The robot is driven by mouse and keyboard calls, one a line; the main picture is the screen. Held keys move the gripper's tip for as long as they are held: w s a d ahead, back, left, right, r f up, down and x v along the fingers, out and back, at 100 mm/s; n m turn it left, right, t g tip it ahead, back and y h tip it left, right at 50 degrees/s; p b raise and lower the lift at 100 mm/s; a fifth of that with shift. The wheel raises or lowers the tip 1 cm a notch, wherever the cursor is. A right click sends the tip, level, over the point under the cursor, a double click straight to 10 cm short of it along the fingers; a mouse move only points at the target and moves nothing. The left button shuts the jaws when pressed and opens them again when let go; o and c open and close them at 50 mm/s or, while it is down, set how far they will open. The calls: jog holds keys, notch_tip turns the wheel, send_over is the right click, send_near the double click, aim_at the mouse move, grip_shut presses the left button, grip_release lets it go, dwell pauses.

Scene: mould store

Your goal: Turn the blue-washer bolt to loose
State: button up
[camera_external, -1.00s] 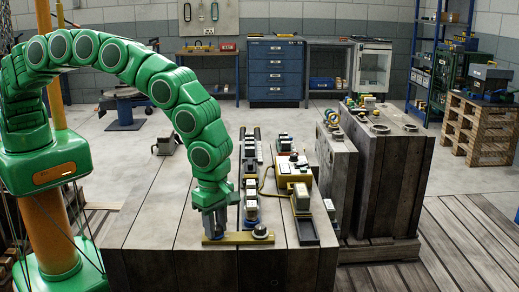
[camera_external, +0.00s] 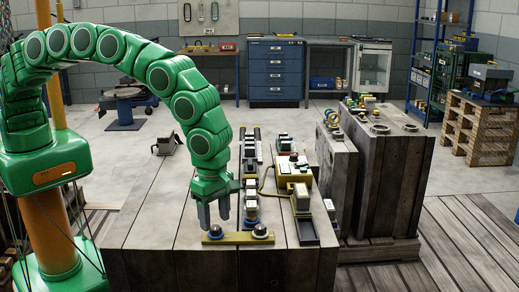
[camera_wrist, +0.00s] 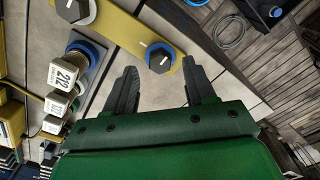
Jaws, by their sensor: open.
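The blue-washer bolt (camera_external: 214,232) sits at the left end of a yellow bar (camera_external: 237,239) on the bench. In the wrist view the bolt (camera_wrist: 159,58) has a dark hexagonal head with a short white mark, and a blue ring shows around its base. A second dark bolt (camera_external: 260,231) with a pale washer sits at the bar's right end; its head (camera_wrist: 75,9) also bears a white mark. My gripper (camera_external: 214,221) is open and empty, pointing down just above the blue-washer bolt. The bolt appears between the fingertips in the wrist view, apart from them.
A block marked 212 (camera_wrist: 64,75) stands near a blue ring (camera_wrist: 87,50) in the wrist view. Several blocks and a yellow-cased device (camera_external: 293,172) lie farther back on the bench.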

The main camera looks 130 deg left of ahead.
aim_at(214, 228)
jog(key=shift+r, duration=2.4)
jog(key=shift+d+r, duration=0.2)
jog(key=s+d+r+m+t+h, duration=0.1)
jog(key=d+r+m, duration=0.65)
jog(key=r, duration=0.25)
jog(key=s+d+r+m+t+h, duration=0.2)
jog(key=s+d+r+m, duration=1.3)
jog(key=r, duration=0.4)
jog(key=s+d+r+m+t+y, duration=0.1)
jog(key=s+d+r+m, duration=0.15)
jog(key=s+m, duration=1)
jog(key=s+a+f+g+y, duration=0.1)
jog(key=s+f+g, duration=0.2)
jog(key=s, duration=1)
jog(key=s+f+m+g+y, duration=0.1)
jog(key=s+f, duration=0.5)
jog(key=s, duration=0.7)
jog(key=shift+s+a+g, duration=0.35)
jog(key=shift+s+g, duration=0.05)
jog(key=shift+g, duration=0.5)
